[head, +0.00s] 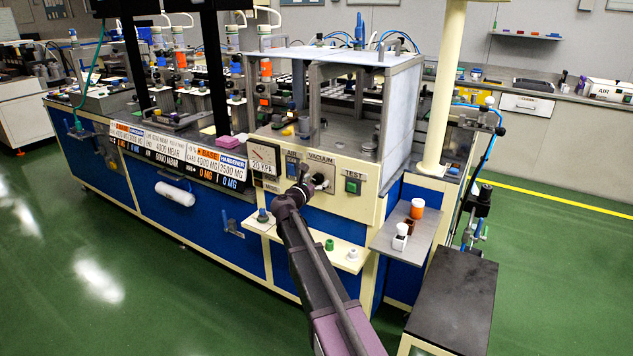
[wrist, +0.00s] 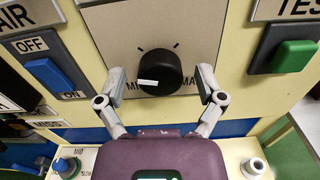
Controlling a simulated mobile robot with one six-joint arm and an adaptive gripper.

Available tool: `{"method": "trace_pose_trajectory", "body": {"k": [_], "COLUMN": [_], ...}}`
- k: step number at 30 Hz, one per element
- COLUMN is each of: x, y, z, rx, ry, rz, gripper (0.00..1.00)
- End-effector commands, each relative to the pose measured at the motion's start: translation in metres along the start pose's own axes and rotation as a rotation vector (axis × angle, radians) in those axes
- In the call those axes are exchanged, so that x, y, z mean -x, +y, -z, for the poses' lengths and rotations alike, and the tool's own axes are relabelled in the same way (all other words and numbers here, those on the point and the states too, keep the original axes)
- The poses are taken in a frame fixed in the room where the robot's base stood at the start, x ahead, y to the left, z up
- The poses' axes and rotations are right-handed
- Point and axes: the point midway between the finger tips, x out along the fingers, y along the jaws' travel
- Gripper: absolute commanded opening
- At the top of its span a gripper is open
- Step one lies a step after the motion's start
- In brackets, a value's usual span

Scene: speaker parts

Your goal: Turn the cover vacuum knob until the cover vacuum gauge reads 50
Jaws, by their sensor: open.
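The cover vacuum knob (wrist: 160,74) is round and black on a pale square plate (wrist: 185,32) in the wrist view. Its white pointer mark is at its lower left, towards the partly hidden MIN label. My gripper (wrist: 161,82) is open, with one fingertip left and one right of the knob, and gaps show on both sides. In the head view my gripper (head: 309,187) is at the panel under the VACUUM label and hides part of the knob. The gauge (head: 263,156) is a white dial left of it, with "20 KPA" beneath; its needle is too small to read.
A blue AIR switch (wrist: 49,73) is left of the knob and a green TEST button (wrist: 293,56) is right. A narrow shelf (head: 312,246) with small knobs or caps juts out below. A grey side shelf (head: 393,243) holds small containers.

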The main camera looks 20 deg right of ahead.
Motion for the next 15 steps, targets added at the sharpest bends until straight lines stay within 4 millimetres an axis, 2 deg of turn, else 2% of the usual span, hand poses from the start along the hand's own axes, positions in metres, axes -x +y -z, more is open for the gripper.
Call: {"method": "trace_pose_trajectory", "body": {"k": [5, 13, 15], "x": [0.0002, 0.0002, 0.0002], "y": [-0.0001, 0.0, 0.0], "z": [0.0, 0.0, 0.0], "rx": [0.0, 0.0, 0.0], "ry": [0.0, 0.0, 0.0], "rz": [0.0, 0.0, 0.0], "gripper": [0.87, 0.07, 0.06]}}
